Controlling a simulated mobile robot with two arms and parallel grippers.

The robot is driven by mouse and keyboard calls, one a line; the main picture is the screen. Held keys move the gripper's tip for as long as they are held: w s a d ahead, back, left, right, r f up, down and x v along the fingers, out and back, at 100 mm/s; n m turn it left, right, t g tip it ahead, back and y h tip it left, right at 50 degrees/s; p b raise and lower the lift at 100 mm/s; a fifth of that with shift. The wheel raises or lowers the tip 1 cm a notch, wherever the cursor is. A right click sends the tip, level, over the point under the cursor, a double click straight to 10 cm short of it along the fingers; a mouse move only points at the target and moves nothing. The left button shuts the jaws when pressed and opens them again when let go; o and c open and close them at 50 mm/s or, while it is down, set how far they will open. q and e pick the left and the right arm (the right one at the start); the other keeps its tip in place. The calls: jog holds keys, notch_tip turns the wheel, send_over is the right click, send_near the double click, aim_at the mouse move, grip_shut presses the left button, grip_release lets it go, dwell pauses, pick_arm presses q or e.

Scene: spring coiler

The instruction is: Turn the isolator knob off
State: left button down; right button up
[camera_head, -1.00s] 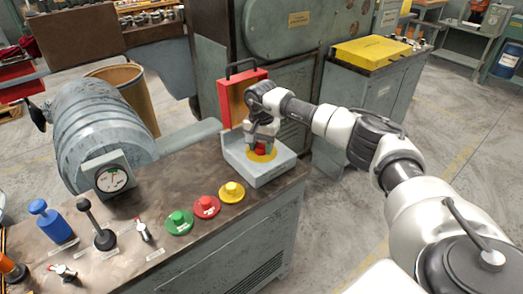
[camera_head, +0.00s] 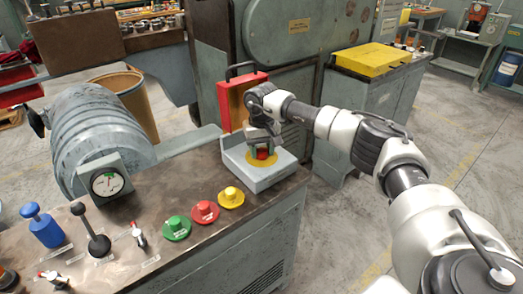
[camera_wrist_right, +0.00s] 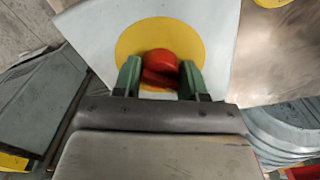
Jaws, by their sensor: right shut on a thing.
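The isolator knob (camera_head: 262,154) is red and sits on a yellow disc (camera_head: 254,166) in a grey box (camera_head: 268,181) at the bench's right end. The box's red lid (camera_head: 229,106) stands open behind it. My right gripper (camera_head: 264,148) reaches down from above and is shut on the knob. In the right wrist view the red knob (camera_wrist_right: 161,64) lies between the two green fingers of my right gripper (camera_wrist_right: 160,77). The fingers hide part of the knob's sides. My left gripper is not in view.
Green (camera_head: 176,227), red (camera_head: 205,211) and yellow (camera_head: 231,197) buttons line the bench front, left of the box. A black-knobbed lever (camera_head: 94,236), a blue-handled control (camera_head: 44,226) and a dial gauge (camera_head: 108,181) stand further left. A yellow-topped cabinet (camera_head: 376,58) is behind my right arm.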

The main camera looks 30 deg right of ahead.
aim_at(262, 148)
dwell(0.4)
jog(key=o, duration=0.9)
notch_tip(262, 148, up, 11)
jog(key=shift+f, duration=0.1)
dwell(0.4)
